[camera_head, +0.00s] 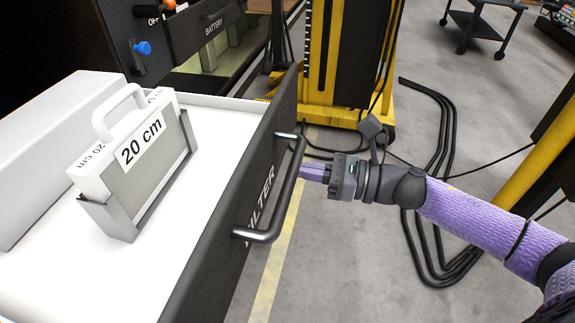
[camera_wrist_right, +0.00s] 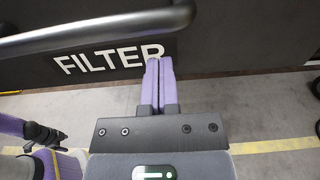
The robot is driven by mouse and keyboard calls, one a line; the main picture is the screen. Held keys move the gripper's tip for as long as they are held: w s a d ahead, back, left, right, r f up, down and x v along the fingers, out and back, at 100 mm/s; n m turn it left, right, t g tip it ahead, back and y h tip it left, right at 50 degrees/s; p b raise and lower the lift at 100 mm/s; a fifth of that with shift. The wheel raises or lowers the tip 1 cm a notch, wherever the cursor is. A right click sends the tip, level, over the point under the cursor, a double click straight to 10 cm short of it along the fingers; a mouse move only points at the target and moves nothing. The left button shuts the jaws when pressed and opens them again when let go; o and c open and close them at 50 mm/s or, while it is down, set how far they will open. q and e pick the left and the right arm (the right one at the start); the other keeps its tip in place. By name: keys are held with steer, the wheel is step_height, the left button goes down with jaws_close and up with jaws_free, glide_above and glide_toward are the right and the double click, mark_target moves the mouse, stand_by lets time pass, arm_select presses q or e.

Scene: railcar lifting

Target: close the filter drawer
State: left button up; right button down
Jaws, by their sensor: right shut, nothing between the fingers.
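The filter drawer (camera_head: 225,215) is pulled out, with its dark front panel facing right and a white interior. Its grey bar handle (camera_head: 284,200) stands out from the front. In the right wrist view the handle (camera_wrist_right: 90,32) crosses above the FILTER lettering on the panel (camera_wrist_right: 230,55). My right gripper (camera_head: 303,172) is just in front of the handle, its purple fingers together and pointing at the panel. In the right wrist view the shut fingers (camera_wrist_right: 158,62) lie below the bar and hold nothing. I cannot tell whether they touch the panel. My left gripper is not in view.
A filter cartridge marked 20 cm (camera_head: 140,150) stands in a metal holder inside the drawer. A battery drawer (camera_head: 205,25) and a blue knob (camera_head: 142,48) are behind. A yellow lifting column (camera_head: 318,60) stands beyond. Black cables (camera_head: 445,130) lie on the floor at right.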

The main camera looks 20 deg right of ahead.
mark_target(273, 164)
steer(key=shift+x, duration=1.2)
steer(key=shift+w+a, duration=0.15)
steer(key=shift+a, duration=0.05)
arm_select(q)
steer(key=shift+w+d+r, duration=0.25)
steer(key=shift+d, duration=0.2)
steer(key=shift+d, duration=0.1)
arm_select(e)
steer(key=shift+w+a, duration=0.15)
